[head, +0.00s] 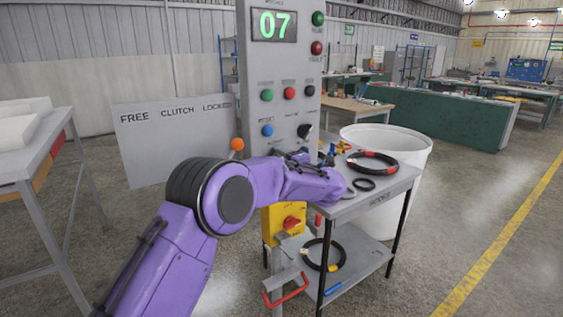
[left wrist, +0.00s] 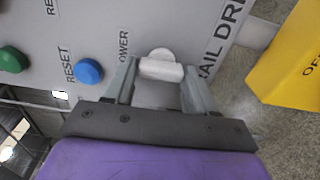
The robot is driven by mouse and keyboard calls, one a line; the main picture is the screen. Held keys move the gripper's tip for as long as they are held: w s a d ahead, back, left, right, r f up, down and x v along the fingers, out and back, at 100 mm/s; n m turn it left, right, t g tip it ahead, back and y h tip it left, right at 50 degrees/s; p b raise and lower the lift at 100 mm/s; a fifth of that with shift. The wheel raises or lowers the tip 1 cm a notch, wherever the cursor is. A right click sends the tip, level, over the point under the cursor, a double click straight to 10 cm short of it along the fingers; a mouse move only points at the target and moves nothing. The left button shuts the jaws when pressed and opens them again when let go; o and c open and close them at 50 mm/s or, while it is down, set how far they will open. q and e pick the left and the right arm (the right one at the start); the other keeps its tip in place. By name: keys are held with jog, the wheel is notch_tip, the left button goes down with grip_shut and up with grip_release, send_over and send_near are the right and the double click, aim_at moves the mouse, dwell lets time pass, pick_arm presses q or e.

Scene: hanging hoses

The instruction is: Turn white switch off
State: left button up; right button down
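The white switch (left wrist: 161,68) sticks out of the grey panel beside the POWER label in the left wrist view. My left gripper (left wrist: 160,78) is open there, with one finger on each side of the switch. Small gaps seem to show between the fingers and the switch, and I cannot tell whether either touches. In the head view my purple left arm reaches to the lower part of the grey control panel (head: 250,95). There the arm and gripper hide the switch. My right gripper is not in view.
A blue button (left wrist: 88,71) sits near the switch. A yellow box (head: 269,226) with a red knob (head: 291,223) hangs below the panel. A metal cart (head: 376,201) with black hoses (head: 372,161) stands to the right, before a white bin (head: 415,150).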

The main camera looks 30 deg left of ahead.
pick_arm(q)
jog(key=shift+o, duration=1.2)
jog(key=b+v, duration=0.2)
jog(key=v, duration=0.8)
jog(key=shift+d, duration=0.25)
